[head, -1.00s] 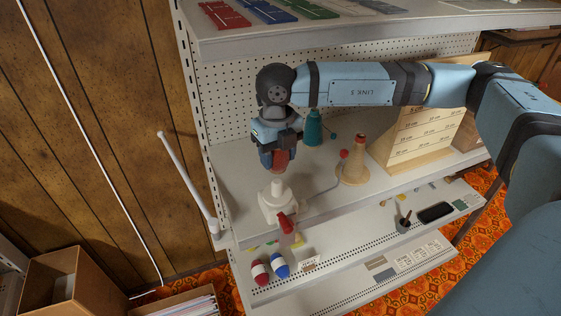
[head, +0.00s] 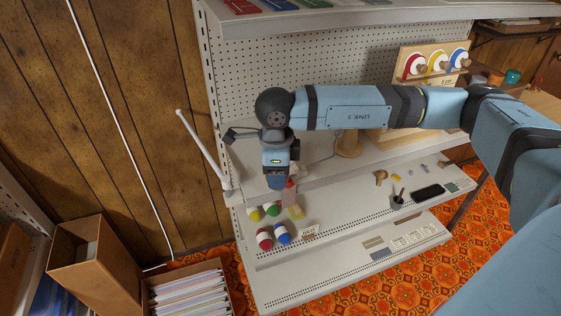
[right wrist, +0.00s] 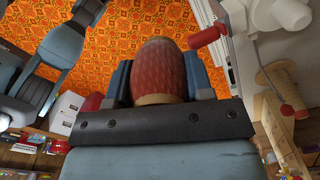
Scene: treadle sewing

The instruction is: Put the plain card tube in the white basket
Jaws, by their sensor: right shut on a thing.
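My right gripper (head: 276,184) is shut on a dark red, wound or ribbed roll (right wrist: 158,70) with a tan end, seen between the fingers in the right wrist view. In the head view the gripper points down over the front of the middle shelf, and its fingers largely hide the roll. I cannot tell whether a plain card tube is inside the roll. No separate plain card tube and no white basket can be made out.
Red-and-white (head: 264,239) and blue-and-white (head: 282,234) balls lie on the lower shelf, with yellow and green ones behind. Boxes (head: 92,263) stand at lower left.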

